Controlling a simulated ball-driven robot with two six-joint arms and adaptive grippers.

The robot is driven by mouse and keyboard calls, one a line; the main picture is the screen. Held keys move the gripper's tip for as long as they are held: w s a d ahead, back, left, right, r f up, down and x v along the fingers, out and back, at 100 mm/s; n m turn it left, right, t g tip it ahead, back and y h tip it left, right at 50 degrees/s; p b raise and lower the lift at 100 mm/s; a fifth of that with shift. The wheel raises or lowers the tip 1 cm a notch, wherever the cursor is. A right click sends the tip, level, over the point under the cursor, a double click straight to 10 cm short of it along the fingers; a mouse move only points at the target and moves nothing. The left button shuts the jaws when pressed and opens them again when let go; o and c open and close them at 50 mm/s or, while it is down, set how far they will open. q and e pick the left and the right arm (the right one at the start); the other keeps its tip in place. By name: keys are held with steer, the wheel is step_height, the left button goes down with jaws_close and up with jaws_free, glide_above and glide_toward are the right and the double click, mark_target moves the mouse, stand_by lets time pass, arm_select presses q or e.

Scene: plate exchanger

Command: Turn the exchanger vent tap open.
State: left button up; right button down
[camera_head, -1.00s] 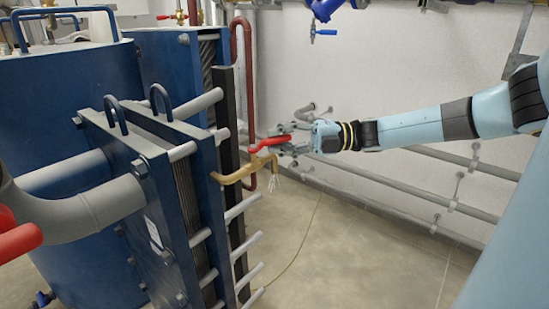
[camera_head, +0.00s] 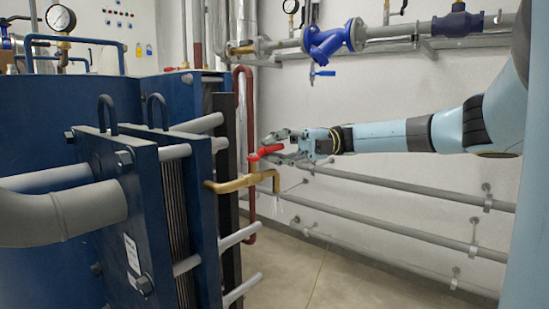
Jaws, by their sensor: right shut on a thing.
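The exchanger vent tap is a brass tap (camera_head: 240,183) on a pipe that comes out of the blue plate exchanger (camera_head: 190,215). Its outlet bends down at the right end. Its red lever handle (camera_head: 266,152) sits above the brass body and points up to the right. My right gripper (camera_head: 277,147) reaches in from the right and is shut on the red handle, with fingers around its outer end. The fingers partly hide that end. My left gripper is out of view.
Grey pipes (camera_head: 400,224) run along the white wall behind my right arm. A blue valve (camera_head: 328,42) is on the upper pipe. A dark red pipe (camera_head: 239,85) stands behind the tap. A pressure gauge (camera_head: 60,18) is at upper left. Some floor (camera_head: 320,280) is clear below.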

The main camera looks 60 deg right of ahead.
steer(key=c, duration=1.3)
jaws_free()
steer(key=shift+w, duration=0.1)
steer(key=shift+v, duration=6.05)
steer(key=shift+f, duration=0.15)
